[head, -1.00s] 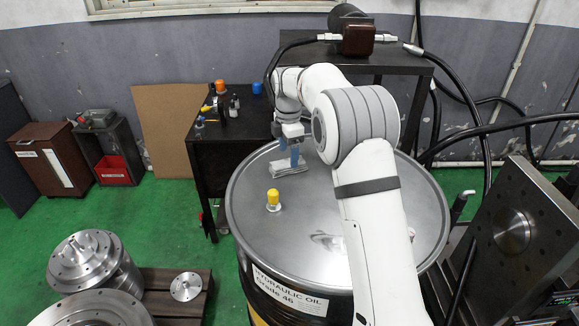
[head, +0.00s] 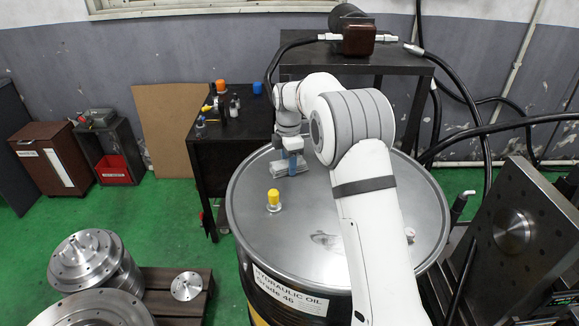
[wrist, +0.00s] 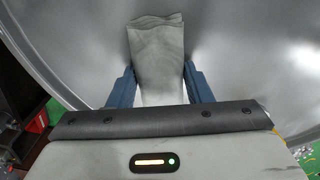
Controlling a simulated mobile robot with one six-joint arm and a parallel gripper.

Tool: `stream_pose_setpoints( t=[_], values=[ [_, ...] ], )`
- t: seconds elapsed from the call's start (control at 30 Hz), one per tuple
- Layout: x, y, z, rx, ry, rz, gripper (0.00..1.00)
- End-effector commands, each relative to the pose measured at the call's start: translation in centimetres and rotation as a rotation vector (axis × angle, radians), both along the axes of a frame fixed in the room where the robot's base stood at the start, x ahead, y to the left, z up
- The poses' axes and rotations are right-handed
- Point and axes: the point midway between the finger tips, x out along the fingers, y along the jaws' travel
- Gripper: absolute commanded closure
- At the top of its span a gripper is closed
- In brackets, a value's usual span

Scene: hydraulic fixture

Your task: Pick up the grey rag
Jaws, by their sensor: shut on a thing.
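The grey rag (head: 287,171) is a folded cloth on the far part of the oil drum's lid (head: 330,240). My gripper (head: 291,166) reaches down to it with blue fingers, which partly hide the rag in the head view. In the wrist view the rag (wrist: 158,55) lies between the two blue fingers (wrist: 160,88), with its folded end sticking out beyond them. The gripper is shut on the rag. I cannot tell whether the rag is clear of the lid.
A yellow-capped bung (head: 273,200) stands up from the lid near the gripper. A dark table (head: 215,150) with small bottles and caps is behind the drum on the left. A taller dark stand (head: 385,60) with black hoses is behind my arm.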

Motion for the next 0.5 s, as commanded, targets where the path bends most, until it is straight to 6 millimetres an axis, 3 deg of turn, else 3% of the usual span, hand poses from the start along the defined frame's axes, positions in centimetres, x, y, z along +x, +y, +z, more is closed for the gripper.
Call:
stream_pose_setpoints(
  t=[0.13, 0.33, 0.5],
  values=[
    [0.0, 0.0, 0.0, 0.0, 0.0, 0.0, 0.77],
    [0.0, 0.0, 0.1, 0.0, -0.001, -0.001, 0.77],
    [0.1, 0.0, 2.0, 0.0, -0.004, -0.001, 0.77]
  ],
)
